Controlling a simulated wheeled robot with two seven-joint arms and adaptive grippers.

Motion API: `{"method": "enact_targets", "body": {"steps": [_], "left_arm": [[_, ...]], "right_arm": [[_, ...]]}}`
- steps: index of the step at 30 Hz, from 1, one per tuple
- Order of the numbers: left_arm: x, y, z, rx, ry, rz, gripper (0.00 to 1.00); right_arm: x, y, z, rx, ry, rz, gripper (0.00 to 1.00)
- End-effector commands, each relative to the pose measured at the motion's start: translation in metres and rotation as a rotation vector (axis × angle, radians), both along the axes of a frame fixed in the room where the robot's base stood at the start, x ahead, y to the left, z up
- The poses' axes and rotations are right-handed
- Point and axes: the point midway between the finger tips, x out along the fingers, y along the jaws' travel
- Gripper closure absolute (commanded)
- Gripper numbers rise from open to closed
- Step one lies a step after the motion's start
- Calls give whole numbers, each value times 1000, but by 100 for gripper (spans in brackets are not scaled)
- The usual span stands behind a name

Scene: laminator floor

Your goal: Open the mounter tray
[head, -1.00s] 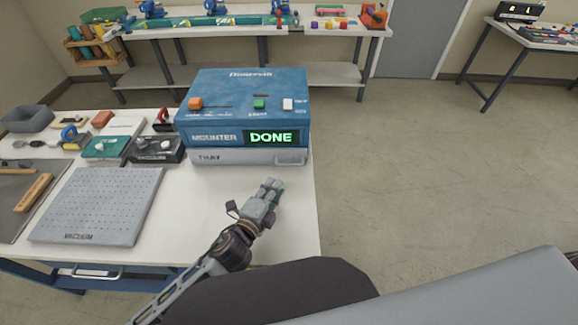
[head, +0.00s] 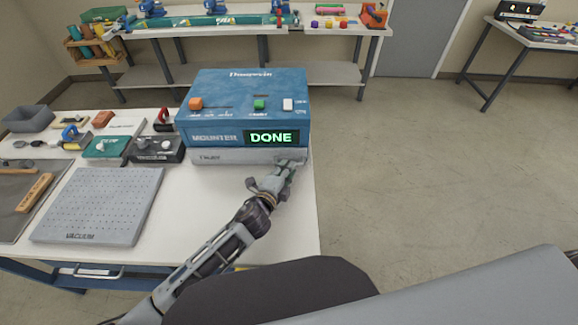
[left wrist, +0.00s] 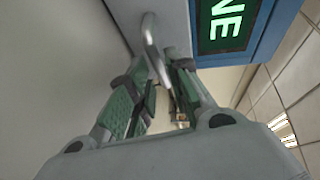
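The mounter (head: 240,105) is a blue box on the white bench, and its display (head: 271,137) reads DONE. The mounter tray (head: 222,157) is the light grey drawer below it and looks shut. My left gripper (head: 291,164) is at the right end of the tray front and hides the handle in the head view. In the left wrist view the metal tray handle (left wrist: 151,42) runs between the two green-padded fingers of the left gripper (left wrist: 158,90). The fingers stand apart, one on each side of the handle. My right gripper is in neither view.
A perforated vacuum plate (head: 98,205) lies left of my left arm. A black box with knobs (head: 157,149) and a green device (head: 106,147) stand left of the mounter. The bench top in front of the tray is clear apart from my arm.

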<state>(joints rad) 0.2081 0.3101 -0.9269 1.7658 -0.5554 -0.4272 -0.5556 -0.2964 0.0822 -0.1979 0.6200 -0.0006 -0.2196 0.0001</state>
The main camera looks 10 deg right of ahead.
Motion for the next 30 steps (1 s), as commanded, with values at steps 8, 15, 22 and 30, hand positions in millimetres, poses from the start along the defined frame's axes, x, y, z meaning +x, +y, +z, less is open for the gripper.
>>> {"method": "enact_targets", "body": {"steps": [8, 15, 22, 30], "left_arm": [[14, -10, -4, 1, 1, 1, 81], [17, -12, -4, 0, 0, 0, 81], [17, -12, -4, 0, 0, 0, 87], [17, -12, -4, 1, 1, 0, 100]], "right_arm": [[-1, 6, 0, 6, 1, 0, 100], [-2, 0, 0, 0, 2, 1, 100], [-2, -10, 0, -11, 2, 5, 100], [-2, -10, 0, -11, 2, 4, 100]]}}
